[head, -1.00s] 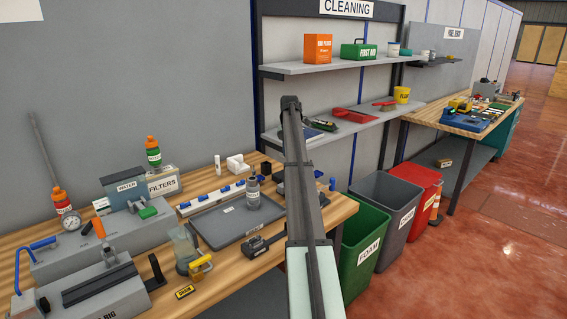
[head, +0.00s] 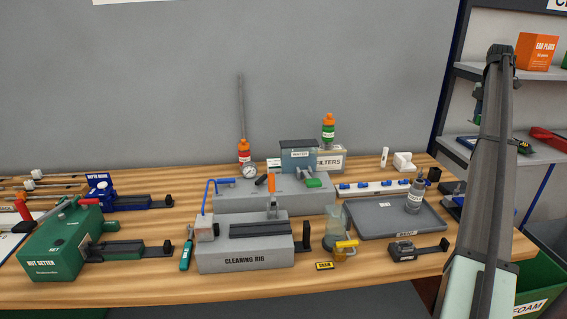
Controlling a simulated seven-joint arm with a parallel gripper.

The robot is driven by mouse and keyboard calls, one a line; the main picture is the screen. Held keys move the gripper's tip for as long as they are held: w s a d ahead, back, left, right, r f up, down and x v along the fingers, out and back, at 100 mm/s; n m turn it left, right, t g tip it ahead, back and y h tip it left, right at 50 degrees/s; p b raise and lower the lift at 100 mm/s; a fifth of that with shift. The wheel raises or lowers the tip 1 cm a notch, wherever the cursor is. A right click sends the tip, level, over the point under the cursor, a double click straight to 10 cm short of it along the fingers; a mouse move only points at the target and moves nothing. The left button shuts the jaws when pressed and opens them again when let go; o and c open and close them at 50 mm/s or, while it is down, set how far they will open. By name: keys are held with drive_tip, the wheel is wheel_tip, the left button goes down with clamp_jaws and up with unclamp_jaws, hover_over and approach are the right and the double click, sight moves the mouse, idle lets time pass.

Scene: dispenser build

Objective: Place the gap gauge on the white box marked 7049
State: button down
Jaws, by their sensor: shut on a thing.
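My arm (head: 490,180) stands at the right of the head view, and the fingers of my gripper do not show. I cannot make out the gap gauge. No box with a readable 7049 shows. A small white box-like block (head: 403,161) sits at the back right of the wooden bench, but no marking on it can be read.
Shelves (head: 540,75) and a green bin (head: 540,285) stand at right.

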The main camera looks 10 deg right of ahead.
drive_tip(key=w+a, duration=0.5)
drive_tip(key=a, duration=0.3)
drive_tip(key=w+a, duration=0.5)
drive_tip(key=a, duration=0.4)
hover_over(275, 164)
wheel_tip(275, 164, down, 11)
wheel_tip(275, 164, down, 10)
drive_tip(key=shift+w+f, duration=0.15)
drive_tip(key=shift+f, duration=0.1)
drive_tip(key=shift+f, duration=0.1)
drive_tip(key=c, duration=0.9)
unclamp_jaws()
